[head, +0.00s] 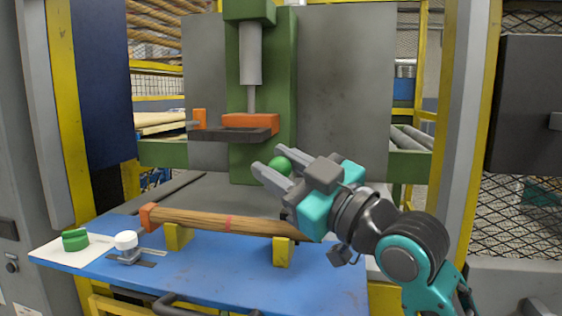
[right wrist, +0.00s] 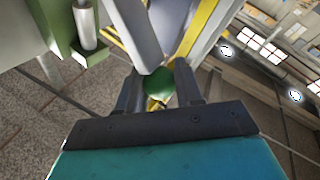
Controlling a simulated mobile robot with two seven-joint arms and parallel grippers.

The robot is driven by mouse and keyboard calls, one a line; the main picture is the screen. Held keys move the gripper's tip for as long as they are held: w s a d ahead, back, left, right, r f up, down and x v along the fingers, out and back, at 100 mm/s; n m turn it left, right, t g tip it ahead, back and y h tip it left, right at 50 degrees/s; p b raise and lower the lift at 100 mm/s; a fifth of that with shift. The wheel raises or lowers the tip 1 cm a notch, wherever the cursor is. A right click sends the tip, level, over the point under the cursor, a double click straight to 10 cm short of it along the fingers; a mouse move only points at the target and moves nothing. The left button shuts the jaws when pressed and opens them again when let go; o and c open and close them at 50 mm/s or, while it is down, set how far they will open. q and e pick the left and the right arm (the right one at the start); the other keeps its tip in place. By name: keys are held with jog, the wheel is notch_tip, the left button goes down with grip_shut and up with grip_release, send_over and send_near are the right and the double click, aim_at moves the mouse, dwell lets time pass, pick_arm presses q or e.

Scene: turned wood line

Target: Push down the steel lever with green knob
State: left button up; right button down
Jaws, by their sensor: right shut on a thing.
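The green knob (head: 279,166) sits between the two grey fingers of my right gripper (head: 270,161), in front of the green press column. My right gripper is shut on the knob. In the right wrist view the knob (right wrist: 158,83) shows between the dark fingers, above the teal gripper body. The steel lever itself is mostly hidden behind my gripper and arm in the head view, so I cannot tell its angle. My left gripper is not in view.
A wooden bar (head: 195,219) with an orange end rests on yellow supports over the blue table (head: 215,275). A green button (head: 75,239) and a white knob (head: 126,240) are at the left. The press's orange block (head: 250,122) is behind. Yellow posts flank the station.

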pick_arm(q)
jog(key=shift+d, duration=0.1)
pick_arm(e)
jog(key=shift+s+a+f, duration=0.1)
jog(key=shift+f, duration=0.1)
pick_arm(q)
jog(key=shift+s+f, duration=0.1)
pick_arm(e)
jog(key=c, duration=0.8)
grip_release()
jog(key=shift+r, duration=0.1)
jog(key=shift+o, duration=0.2)
pick_arm(q)
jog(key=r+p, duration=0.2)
jog(key=p, duration=0.1)
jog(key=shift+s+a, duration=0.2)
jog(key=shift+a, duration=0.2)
pick_arm(e)
jog(key=v, duration=1.3)
